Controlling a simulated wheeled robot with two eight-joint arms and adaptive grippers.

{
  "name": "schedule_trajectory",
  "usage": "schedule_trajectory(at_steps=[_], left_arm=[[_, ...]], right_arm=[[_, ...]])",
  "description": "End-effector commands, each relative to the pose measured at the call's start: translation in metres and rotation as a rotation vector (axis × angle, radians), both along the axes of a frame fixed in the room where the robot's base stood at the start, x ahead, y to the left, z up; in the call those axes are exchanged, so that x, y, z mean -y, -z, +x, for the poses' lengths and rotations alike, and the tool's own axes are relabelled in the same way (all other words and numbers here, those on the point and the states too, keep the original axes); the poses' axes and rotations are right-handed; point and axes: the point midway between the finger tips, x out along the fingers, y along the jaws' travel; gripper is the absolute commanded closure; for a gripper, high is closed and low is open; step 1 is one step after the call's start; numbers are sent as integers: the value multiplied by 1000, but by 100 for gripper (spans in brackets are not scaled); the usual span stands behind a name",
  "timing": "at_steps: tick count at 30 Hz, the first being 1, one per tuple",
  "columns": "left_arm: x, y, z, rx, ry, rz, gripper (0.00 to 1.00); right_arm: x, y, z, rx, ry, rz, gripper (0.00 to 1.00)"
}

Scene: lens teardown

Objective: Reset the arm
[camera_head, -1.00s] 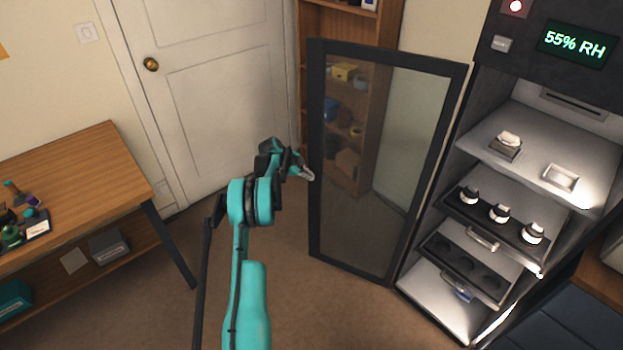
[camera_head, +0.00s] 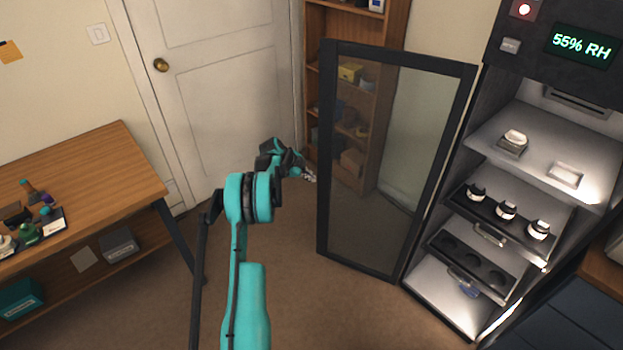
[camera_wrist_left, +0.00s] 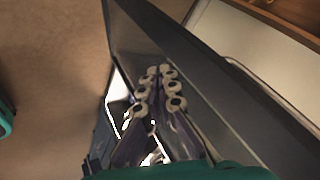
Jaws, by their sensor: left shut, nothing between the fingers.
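My left arm is teal and rises from the bottom of the head view. Its left gripper (camera_head: 309,175) is shut and empty, in the air just left of the open cabinet door. In the left wrist view the gripper (camera_wrist_left: 160,108) shows with its fingers together and nothing between them. The glass cabinet door (camera_head: 398,60) has a dark frame and stands wide open; its dark frame also runs across the left wrist view (camera_wrist_left: 190,60). My right gripper is not in view.
The lit cabinet (camera_head: 545,140) at the right holds shelves, a black tray with three lens pieces (camera_head: 506,211) and an empty-slotted tray (camera_head: 470,262). A wooden workbench (camera_head: 85,185) stands at the left. A white door (camera_head: 225,90) and a bookshelf (camera_head: 345,25) are behind.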

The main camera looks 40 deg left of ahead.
Motion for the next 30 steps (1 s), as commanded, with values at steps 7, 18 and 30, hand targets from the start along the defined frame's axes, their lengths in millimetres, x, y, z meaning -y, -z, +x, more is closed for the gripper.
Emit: schedule_trajectory(at_steps=[7,18,30], left_arm=[[-13,-37,-23,0,-3,-1,100],[-20,-55,-37,-1,-1,0,100],[56,-126,-36,-68,-124,-56,100]], right_arm=[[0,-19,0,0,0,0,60],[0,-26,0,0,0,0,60],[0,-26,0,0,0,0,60]])
